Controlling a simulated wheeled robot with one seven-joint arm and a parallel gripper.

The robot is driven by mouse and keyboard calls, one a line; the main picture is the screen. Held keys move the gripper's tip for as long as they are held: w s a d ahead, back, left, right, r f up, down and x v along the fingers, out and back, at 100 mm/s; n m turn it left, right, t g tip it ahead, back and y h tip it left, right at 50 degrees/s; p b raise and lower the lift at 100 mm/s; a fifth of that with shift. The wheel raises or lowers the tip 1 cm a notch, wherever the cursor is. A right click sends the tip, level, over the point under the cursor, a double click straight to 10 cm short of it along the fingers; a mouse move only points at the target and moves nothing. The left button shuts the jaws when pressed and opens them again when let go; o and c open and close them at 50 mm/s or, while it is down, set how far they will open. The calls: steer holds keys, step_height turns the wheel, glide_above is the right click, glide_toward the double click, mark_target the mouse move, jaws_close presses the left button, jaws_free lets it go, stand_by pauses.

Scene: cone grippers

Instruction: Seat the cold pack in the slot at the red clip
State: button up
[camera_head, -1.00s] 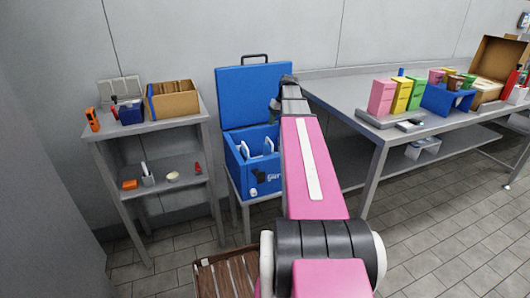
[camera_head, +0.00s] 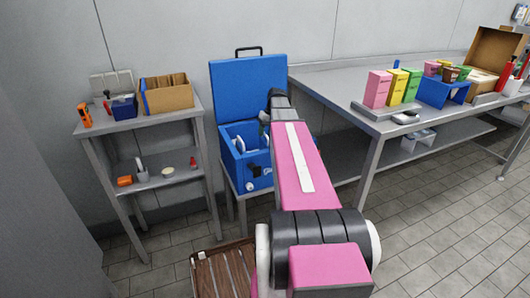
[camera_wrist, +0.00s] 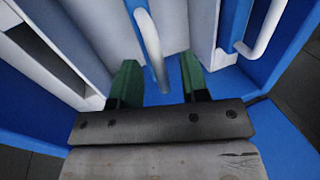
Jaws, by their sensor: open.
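The blue cooler (camera_head: 236,172) stands with its lid (camera_head: 248,88) raised. White cold packs (camera_head: 239,144) stand inside it. In the wrist view, my gripper (camera_wrist: 160,82) is open, its two green fingers pointing into the cooler. A white rod handle (camera_wrist: 149,40) of one pack (camera_wrist: 172,22) lies between the fingers; I cannot tell whether they touch it. Another white handle (camera_wrist: 262,32) is at the right, by the blue wall. A white slab-like piece (camera_wrist: 45,50) is at the left. In the head view, my arm hides part of the cooler. I cannot make out the red clip.
A steel shelf (camera_head: 152,132) with a cardboard box (camera_head: 168,94) stands left of the cooler. A long steel table (camera_head: 335,88) with colored cartons (camera_head: 378,88) is at the right. A brown slatted crate (camera_head: 222,270) is on the floor in front.

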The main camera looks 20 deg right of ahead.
steer(key=shift+x, duration=0.8)
jaws_close()
